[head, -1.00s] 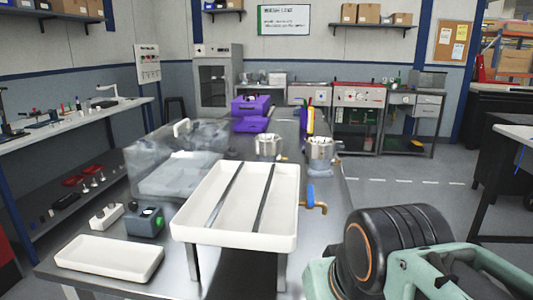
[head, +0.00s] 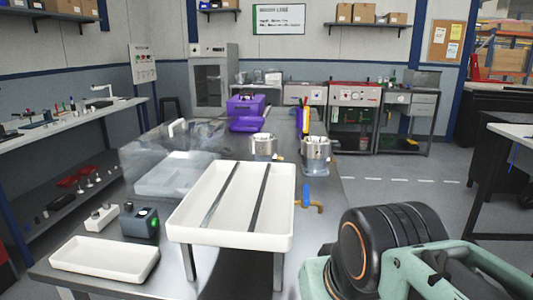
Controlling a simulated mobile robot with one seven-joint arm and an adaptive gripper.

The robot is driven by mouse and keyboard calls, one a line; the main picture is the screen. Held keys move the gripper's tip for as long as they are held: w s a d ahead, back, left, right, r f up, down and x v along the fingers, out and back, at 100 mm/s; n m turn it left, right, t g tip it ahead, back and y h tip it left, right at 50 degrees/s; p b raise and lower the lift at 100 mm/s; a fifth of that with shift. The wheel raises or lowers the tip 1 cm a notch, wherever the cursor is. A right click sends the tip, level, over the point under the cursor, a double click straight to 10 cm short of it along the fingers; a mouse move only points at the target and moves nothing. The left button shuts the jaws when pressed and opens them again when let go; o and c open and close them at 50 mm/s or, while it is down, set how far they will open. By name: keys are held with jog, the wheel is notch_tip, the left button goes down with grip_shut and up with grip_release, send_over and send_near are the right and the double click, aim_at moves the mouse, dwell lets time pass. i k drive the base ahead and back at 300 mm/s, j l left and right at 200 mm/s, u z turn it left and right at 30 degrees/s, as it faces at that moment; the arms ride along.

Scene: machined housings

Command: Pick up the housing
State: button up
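Two silver machined parts that look like housings stand on the metal bench in the head view, behind the white tray. One housing (head: 316,149) is at the right, near the bench's right edge. The other housing (head: 264,145) is a little farther left. Both look upright, and nothing of mine touches them. Part of my arm, with teal links and a black ribbed joint, fills the lower right corner. I cannot make out my gripper's fingers in this view.
A raised white tray (head: 184,232) with two dark rails stands in front of the housings. A blue-handled tap (head: 307,196) is at its right. A clear cover (head: 140,157), a grey box (head: 139,222), a shallow white tray (head: 62,262) and purple bins (head: 246,124) share the bench.

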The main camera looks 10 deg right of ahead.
aim_at(315, 150)
jog(key=k+u, duration=0.1)
jog(key=k, duration=1.05)
jog(key=k+j+u, duration=0.1)
jog(key=u, duration=1)
jog(key=l+u, duration=0.1)
jog(key=u, duration=1.1)
jog(key=k+l, duration=0.1)
jog(key=l, duration=0.35)
jog(key=k+l, duration=0.1)
jog(key=l, duration=0.3)
jog(key=k+l, duration=0.1)
jog(key=l, duration=0.35)
jog(key=k+l, duration=0.1)
jog(key=l, duration=0.75)
jog(key=k+l, duration=0.15)
jog(key=l, duration=0.3)
jog(key=k+l, duration=0.1)
jog(key=l, duration=0.35)
